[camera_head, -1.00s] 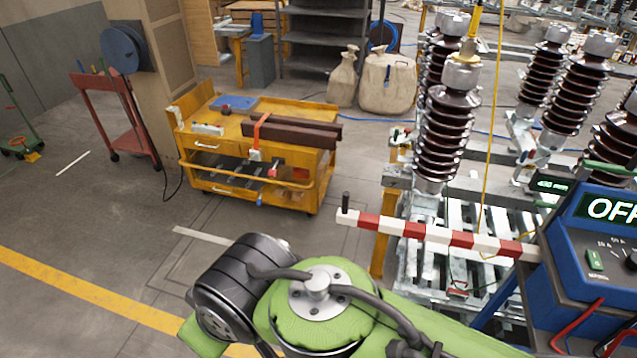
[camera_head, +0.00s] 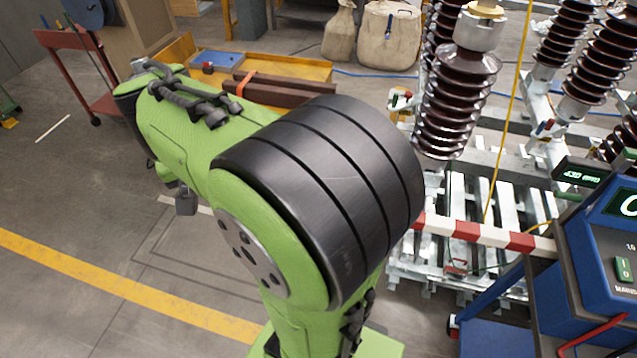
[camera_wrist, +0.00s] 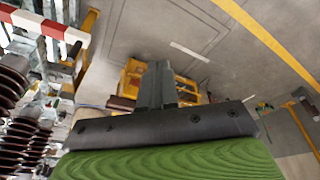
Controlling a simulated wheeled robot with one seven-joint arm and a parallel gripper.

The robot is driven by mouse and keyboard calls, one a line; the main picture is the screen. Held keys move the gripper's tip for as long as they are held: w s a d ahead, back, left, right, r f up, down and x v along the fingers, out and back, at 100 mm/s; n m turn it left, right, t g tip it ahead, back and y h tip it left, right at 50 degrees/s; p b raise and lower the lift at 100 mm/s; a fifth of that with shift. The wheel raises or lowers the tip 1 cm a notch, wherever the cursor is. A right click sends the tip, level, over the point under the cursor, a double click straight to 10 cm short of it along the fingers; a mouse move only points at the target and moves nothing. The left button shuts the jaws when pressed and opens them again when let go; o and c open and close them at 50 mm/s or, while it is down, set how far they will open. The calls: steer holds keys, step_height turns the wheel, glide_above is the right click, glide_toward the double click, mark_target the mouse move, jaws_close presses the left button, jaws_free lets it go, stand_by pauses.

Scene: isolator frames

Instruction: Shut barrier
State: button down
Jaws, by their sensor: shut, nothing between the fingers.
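The barrier is a red-and-white striped bar (camera_head: 470,232). In the head view it runs roughly level in front of the insulator frames, and my arm hides its left part. In the wrist view the barrier (camera_wrist: 42,22) crosses the top left corner, near a yellow post (camera_wrist: 84,35). My gripper (camera_wrist: 158,72) is shut and empty in the middle of the wrist view. It is apart from the barrier, which lies to its upper left there. In the head view I cannot make out the fingers clearly.
A yellow trolley (camera_head: 318,70) with brown beams stands behind my arm. Brown ribbed insulators (camera_head: 455,100) on metal frames fill the right. A blue instrument unit (camera_head: 590,250) stands at the right edge. Bare floor with a yellow line (camera_head: 100,278) lies at left.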

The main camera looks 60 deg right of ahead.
steer(key=d+f+m+g+h+b, duration=0.1)
steer(key=d+f+m+g+b, duration=0.4)
steer(key=d+f, duration=0.55)
steer(key=d+f+m+g+h, duration=0.1)
steer(key=d+f+m+g, duration=0.2)
steer(key=d+f+m, duration=0.75)
steer(key=s+d+f+n+b, duration=0.1)
steer(key=s+d+f+n, duration=0.3)
steer(key=s, duration=0.4)
steer(key=shift+s+d+f+b, duration=0.15)
steer(key=shift+d+f+b, duration=0.35)
steer(key=shift+d, duration=0.65)
steer(key=shift+f, duration=0.1)
